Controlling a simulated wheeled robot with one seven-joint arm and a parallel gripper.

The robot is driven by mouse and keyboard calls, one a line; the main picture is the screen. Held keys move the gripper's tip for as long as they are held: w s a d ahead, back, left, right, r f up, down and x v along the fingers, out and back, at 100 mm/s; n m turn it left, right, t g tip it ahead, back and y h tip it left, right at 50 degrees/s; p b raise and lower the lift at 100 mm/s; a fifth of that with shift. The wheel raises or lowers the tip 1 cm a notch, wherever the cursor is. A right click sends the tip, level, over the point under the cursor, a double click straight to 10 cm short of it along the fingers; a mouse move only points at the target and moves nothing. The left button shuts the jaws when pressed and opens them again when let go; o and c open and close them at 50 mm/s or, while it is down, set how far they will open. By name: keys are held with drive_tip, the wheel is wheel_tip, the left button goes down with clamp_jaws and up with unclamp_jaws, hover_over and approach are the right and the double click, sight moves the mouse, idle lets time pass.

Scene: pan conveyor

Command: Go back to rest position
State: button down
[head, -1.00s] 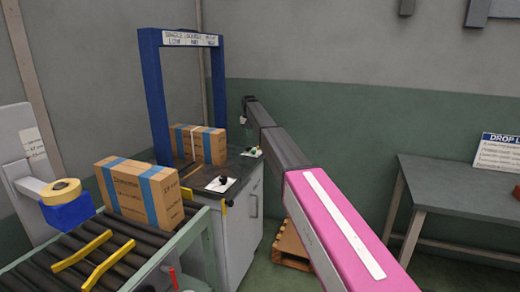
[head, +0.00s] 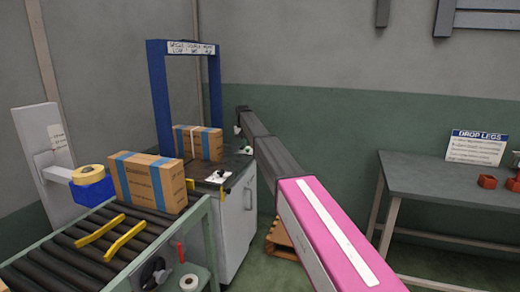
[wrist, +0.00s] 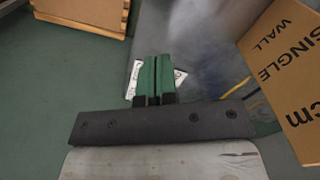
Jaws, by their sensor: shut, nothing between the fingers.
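My gripper (wrist: 157,77) shows in the wrist view with its two green fingers together, shut and empty. In the head view my pink and dark arm reaches forward over the floor beside the grey counter, and the gripper's fingers at its far end are too small to make out. Below the fingers in the wrist view lie a grey surface and a white card (wrist: 180,75), partly hidden by the fingers. A cardboard box (wrist: 290,75) with printed text is close by on the right in that view.
A box (head: 148,182) with blue bands sits on the roller conveyor (head: 50,250). Another box (head: 192,143) stands under the blue frame (head: 157,90) by the counter (head: 238,222). A grey table (head: 440,185) with red parts (head: 487,181) is at right; a wooden pallet (head: 278,238) lies on the floor.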

drive_tip(key=s+d+f, duration=0.7)
drive_tip(key=s+f, duration=0.1)
drive_tip(key=s, duration=0.4)
drive_tip(key=s+d+f+m, duration=0.1)
drive_tip(key=s+d+f, duration=0.7)
drive_tip(key=s, duration=0.4)
drive_tip(key=s+d+f, duration=0.7)
drive_tip(key=s+f, duration=0.1)
drive_tip(key=s, duration=0.3)
drive_tip(key=s+d+f, duration=0.2)
drive_tip(key=s+d, duration=0.1)
drive_tip(key=s, duration=0.5)
drive_tip(key=s+d+f+m, duration=0.1)
drive_tip(key=s+d+f, duration=0.1)
drive_tip(key=s, duration=0.7)
drive_tip(key=shift+s+d+f, duration=0.15)
drive_tip(key=shift+d+f, duration=0.2)
drive_tip(key=shift+d, duration=0.2)
